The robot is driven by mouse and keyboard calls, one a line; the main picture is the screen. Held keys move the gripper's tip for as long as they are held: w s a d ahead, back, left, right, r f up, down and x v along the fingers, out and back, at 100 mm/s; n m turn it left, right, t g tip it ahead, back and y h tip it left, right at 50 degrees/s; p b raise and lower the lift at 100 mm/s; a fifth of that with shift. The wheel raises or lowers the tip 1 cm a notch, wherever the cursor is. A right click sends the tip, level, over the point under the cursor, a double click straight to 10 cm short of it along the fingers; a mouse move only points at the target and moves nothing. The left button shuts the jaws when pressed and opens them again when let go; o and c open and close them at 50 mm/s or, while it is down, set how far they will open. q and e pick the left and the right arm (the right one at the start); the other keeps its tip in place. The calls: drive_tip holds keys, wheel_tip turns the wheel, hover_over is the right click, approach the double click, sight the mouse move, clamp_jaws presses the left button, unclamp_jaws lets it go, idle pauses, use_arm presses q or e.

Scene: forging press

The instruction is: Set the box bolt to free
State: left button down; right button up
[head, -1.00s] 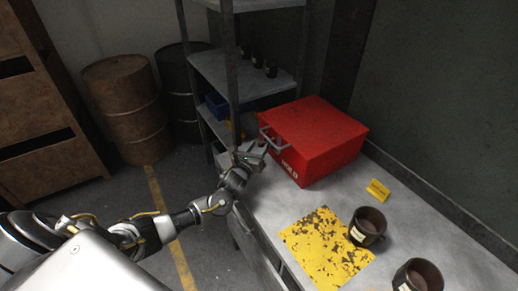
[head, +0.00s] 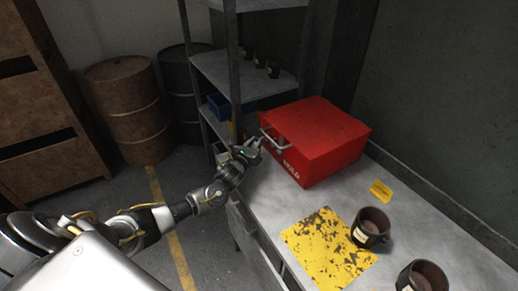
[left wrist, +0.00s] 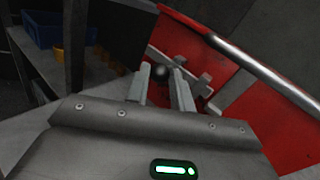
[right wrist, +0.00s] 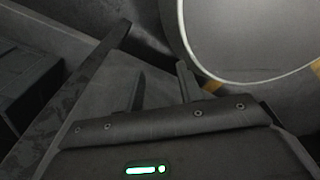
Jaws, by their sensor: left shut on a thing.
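A red box (head: 318,138) with a grey bar handle stands on the bench, and white lettering that seems to read HOLD (head: 291,169) is on its front. In the left wrist view the grey bolt (left wrist: 205,88) lies across the red front, with a dark round knob (left wrist: 162,72). My left gripper (head: 257,143) is at the left end of the box front, its fingers closed on either side of the knob. The fingers partly hide the bolt. My right gripper (right wrist: 161,78) shows only in its wrist view, fingers apart and nothing between them.
A metal shelf (head: 240,75) with small dark cups and a blue bin (head: 219,105) stands behind my left gripper. Rusty barrels stand farther back.

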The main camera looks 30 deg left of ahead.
use_arm(q)
drive_tip(key=c, duration=1.4)
unclamp_jaws()
drive_tip(key=shift+a+r, duration=0.1)
drive_tip(key=shift+a, duration=0.2)
drive_tip(key=shift+o, duration=1)
drive_tip(key=shift+d, duration=0.1)
drive_tip(key=shift+s, duration=0.15)
drive_tip(key=s, duration=0.3)
drive_tip(key=s+b, duration=0.1)
drive_tip(key=s, duration=0.6)
drive_tip(key=shift+s+d+b, duration=0.2)
drive_tip(key=shift+d+b, duration=0.05)
drive_tip(key=shift+b, duration=0.15)
